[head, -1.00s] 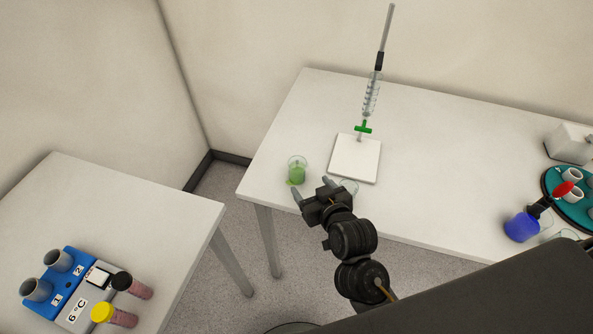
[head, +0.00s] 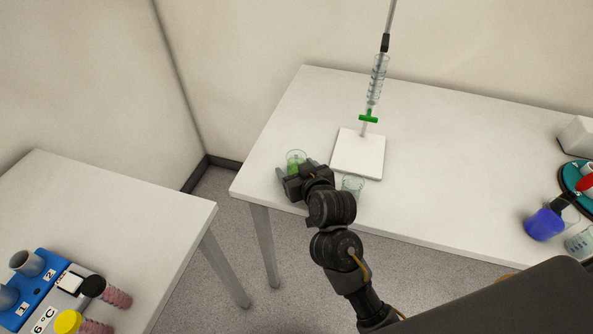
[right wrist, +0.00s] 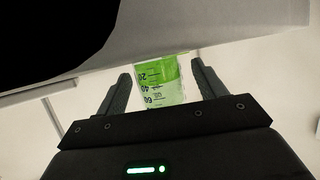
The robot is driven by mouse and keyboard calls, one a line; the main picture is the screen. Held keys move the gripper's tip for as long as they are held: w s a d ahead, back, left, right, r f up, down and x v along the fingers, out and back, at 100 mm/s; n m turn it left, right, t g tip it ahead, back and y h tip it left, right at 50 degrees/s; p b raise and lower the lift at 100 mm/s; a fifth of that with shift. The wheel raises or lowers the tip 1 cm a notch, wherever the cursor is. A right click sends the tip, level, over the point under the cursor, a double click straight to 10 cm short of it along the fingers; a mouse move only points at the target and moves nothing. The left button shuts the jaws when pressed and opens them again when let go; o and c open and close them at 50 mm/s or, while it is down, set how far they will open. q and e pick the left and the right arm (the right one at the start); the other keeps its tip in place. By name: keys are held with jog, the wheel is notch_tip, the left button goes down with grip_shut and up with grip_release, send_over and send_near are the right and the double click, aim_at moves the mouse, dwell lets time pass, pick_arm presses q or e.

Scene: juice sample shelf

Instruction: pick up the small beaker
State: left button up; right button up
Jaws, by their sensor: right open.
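A small clear beaker (head: 296,157) with green liquid stands on the white table near its left corner. In the right wrist view the fingers (right wrist: 161,72) have gaps to the glass on both sides. The gripper body hides the beaker's lower part in the head view. A second clear beaker (head: 353,184) stands to the right, partly behind my wrist. My left gripper is not in view.
A stand with a white base (head: 357,154) holds a glass column (head: 378,80) with a green stopcock. A blue-filled flask (head: 545,223) and a teal round tray (head: 570,178) are at the right. A second table (head: 120,200) at left carries a blue rack and tubes.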

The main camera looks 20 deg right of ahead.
aim_at(297, 158)
jog(key=shift+r, duration=0.1)
jog(key=c, duration=1.1)
jog(key=shift+r+p, duration=0.45)
jog(key=shift+p, duration=0.15)
notch_tip(297, 158, up, 3)
jog(key=p, duration=0.3)
jog(key=shift+r+p, duration=0.15)
jog(key=shift+p, duration=0.15)
jog(key=shift+s+a+r+p, duration=0.2)
jog(key=shift+s+r+p, duration=3.3)
jog(key=shift+p, duration=0.3)
jog(key=shift+s+a+r+p, duration=0.2)
jog(key=shift+s+r+p, duration=3.25)
jog(key=shift+p, duration=0.35)
